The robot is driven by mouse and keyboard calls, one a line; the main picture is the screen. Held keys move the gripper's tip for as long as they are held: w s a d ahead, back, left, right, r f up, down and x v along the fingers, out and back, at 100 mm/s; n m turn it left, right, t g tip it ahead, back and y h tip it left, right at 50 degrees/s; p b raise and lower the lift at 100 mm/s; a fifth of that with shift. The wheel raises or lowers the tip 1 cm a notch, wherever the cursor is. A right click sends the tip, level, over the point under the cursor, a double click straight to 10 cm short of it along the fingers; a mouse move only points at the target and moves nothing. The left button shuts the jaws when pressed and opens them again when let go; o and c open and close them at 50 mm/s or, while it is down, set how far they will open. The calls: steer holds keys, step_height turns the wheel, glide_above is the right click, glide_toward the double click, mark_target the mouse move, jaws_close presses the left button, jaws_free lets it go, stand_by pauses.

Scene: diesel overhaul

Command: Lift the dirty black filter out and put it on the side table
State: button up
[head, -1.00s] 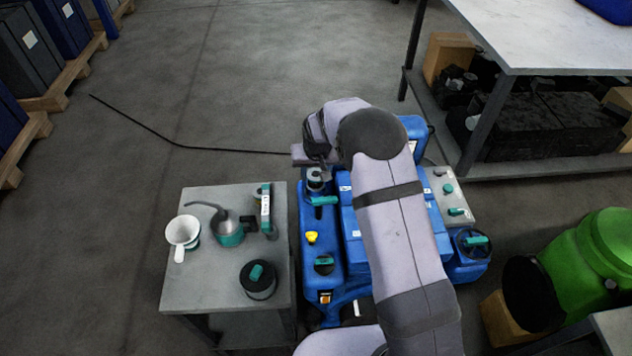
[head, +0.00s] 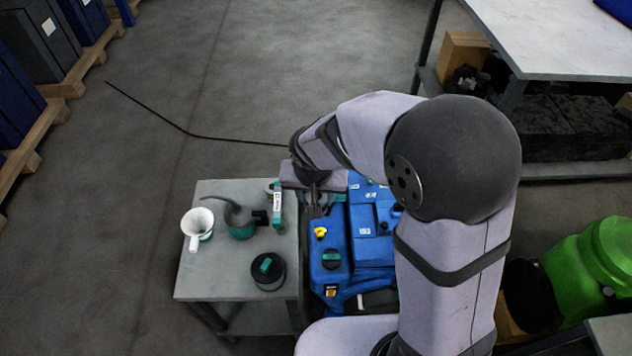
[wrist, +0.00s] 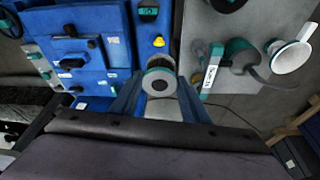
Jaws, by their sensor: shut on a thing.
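My gripper (wrist: 160,100) points down over the far left part of the blue engine (head: 362,232). In the wrist view its two fingers are shut on the sides of the filter (wrist: 160,84), whose round grey end with a dark centre faces me. A teal edge and a dark gap show just behind it. How far the filter sits in its housing cannot be told. In the head view my wrist and fingers hide most of it. The grey side table (head: 225,285) stands just left of the engine.
A yellow cap (head: 320,232) and a black cap (head: 331,260) rise from the engine.

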steer(key=s+a+f+m+p, duration=0.1)
steer(key=s+a+f+m, duration=0.1)
steer(key=a, duration=0.5)
steer(key=s+a+f+m+g+h+p, duration=0.1)
steer(key=s+a+m, duration=0.3)
steer(key=a, duration=0.4)
steer(key=s+a+f+m+h+p, duration=0.1)
steer(key=s+a+m, duration=0.3)
steer(key=a, duration=0.4)
steer(key=shift+s+a+f+g+p, duration=0.3)
steer(key=shift+s+f+p, duration=0.15)
steer(key=shift+f, duration=0.4)
steer(key=shift+w+f, duration=0.1)
steer(key=shift+f, duration=0.05)
step_height(320, 180, down, 7)
steer(key=b, duration=0.5)
steer(key=shift+f+b, duration=0.75)
steer(key=shift+f, duration=0.2)
steer(key=shift+f+b, duration=0.35)
steer(key=shift+b, duration=0.25)
steer(key=o, duration=1.1)
